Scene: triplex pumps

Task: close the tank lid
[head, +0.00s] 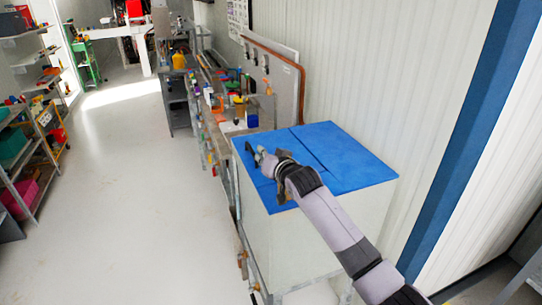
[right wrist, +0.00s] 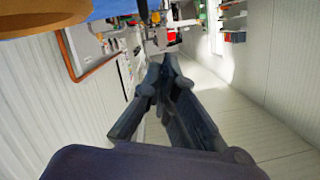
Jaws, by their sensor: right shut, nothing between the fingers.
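The tank (head: 310,235) is a pale box at the centre right of the head view. Its top is covered by blue lid panels (head: 345,155) with visible seams, and they look flat. My right arm reaches in from the lower right over the top. My right gripper (head: 254,153) is shut and empty above the lid's left part; whether it touches the lid is unclear. The right wrist view shows its dark fingers (right wrist: 170,68) together, with a blue surface (right wrist: 112,9) at the upper left. The arm hides part of the lid. My left gripper is not in view.
A cluttered workbench (head: 212,115) runs along the wall beyond the tank. A panel with a copper pipe (head: 302,80) stands behind the tank. Shelves (head: 28,160) line the left side. The pale floor (head: 130,200) between is clear.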

